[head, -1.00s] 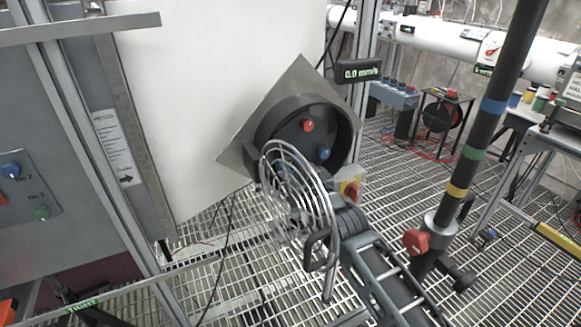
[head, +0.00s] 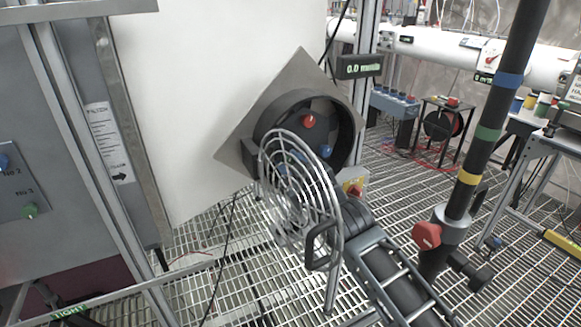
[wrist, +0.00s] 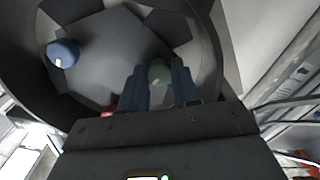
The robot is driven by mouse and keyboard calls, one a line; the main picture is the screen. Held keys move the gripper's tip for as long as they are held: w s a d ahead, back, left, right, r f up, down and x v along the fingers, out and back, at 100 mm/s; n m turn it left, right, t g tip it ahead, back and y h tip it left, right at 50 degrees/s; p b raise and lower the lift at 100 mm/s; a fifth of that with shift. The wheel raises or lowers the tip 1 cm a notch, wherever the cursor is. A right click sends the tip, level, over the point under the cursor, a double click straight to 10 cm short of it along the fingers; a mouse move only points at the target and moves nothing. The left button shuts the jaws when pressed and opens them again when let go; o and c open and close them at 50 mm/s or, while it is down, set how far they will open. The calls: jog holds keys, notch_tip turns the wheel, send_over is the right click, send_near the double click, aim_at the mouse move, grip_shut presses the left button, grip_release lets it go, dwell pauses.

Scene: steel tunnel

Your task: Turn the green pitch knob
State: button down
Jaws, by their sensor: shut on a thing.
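The green pitch knob (wrist: 158,73) is a rounded knob inside a dark round housing. In the wrist view it sits between the two blue fingers of my gripper (wrist: 161,84), which is shut on it. In the head view the round housing (head: 351,125) is mounted on a tilted grey square plate. There my fingers and the green knob are hidden behind the wire fan guard and my arm. A blue knob (wrist: 63,53) and a partly hidden red knob (wrist: 108,111) share the housing; the red (head: 309,121) and blue (head: 326,151) knobs show in the head view.
A round wire guard (head: 297,190) stands in front of the housing. A black pole (head: 487,130) with coloured bands and a red clamp knob (head: 426,235) rises on the right. A white panel (head: 220,90) lies behind. The grating floor (head: 240,270) is partly clear.

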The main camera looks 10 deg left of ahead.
dwell(0.3)
jog(key=c, duration=0.8)
grip_release()
jog(key=shift+b+v, duration=0.45)
jog(key=shift+v, duration=3.45)
jog(key=shift+d, duration=0.1)
